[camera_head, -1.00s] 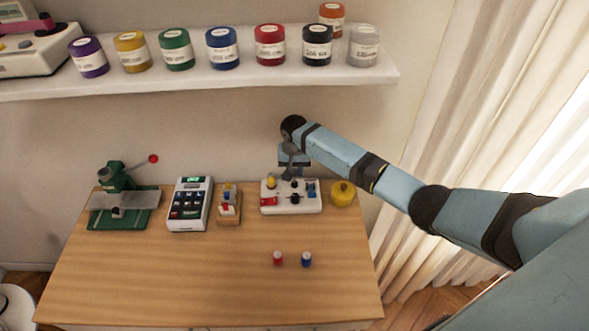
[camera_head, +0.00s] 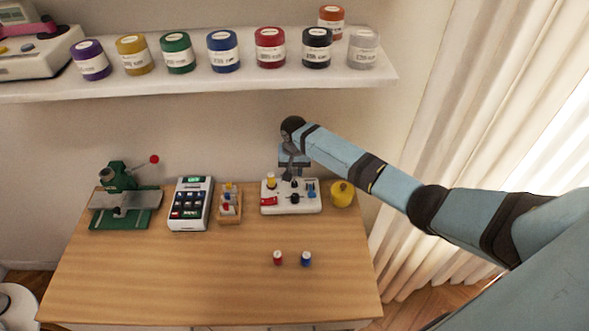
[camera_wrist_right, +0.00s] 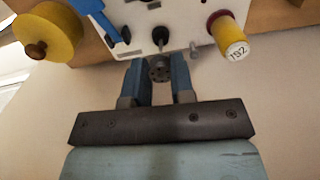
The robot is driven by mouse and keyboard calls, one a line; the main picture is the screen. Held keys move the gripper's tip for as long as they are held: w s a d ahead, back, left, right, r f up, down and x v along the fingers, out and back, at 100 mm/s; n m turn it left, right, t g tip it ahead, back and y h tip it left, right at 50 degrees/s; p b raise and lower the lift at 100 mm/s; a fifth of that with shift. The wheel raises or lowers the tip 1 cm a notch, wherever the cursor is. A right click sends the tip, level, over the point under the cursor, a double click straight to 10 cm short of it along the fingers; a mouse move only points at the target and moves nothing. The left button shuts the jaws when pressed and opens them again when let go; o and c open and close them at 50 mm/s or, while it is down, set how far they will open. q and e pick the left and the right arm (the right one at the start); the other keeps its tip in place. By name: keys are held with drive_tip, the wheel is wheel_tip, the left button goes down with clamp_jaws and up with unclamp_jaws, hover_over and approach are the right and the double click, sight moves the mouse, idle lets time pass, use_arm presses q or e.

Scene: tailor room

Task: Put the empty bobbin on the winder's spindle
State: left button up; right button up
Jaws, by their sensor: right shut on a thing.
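The white winder (camera_head: 290,208) stands at the back right of the table, with a yellow thread spool (camera_head: 271,180) on it. My right gripper (camera_head: 288,178) is over the winder's back edge. In the right wrist view my right gripper (camera_wrist_right: 160,84) is shut on a small grey bobbin (camera_wrist_right: 159,68) with holes in its face. The winder's top (camera_wrist_right: 180,18) lies just beyond the bobbin, with a dark post (camera_wrist_right: 160,36) and a short metal pin (camera_wrist_right: 194,48). I cannot tell whether the bobbin touches the winder. My left gripper is not in view.
A yellow round pot (camera_head: 342,194) stands right of the winder. A wooden rack (camera_head: 229,208), a keypad device (camera_head: 190,204) and a green press (camera_head: 122,198) stand to the left. A red spool (camera_head: 278,258) and a blue spool (camera_head: 306,259) stand in front. A shelf of jars (camera_head: 200,82) hangs above.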

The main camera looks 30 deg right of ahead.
sight(294, 172)
drive_tip(key=o, duration=0.6)
drive_tip(key=shift+r, duration=0.1)
wheel_tip(294, 172, up, 3)
drive_tip(key=p, duration=0.3)
drive_tip(key=shift+r+p, duration=0.5)
drive_tip(key=shift+r, duration=2.05)
wheel_tip(294, 172, up, 3)
drive_tip(key=shift+f, duration=0.1)
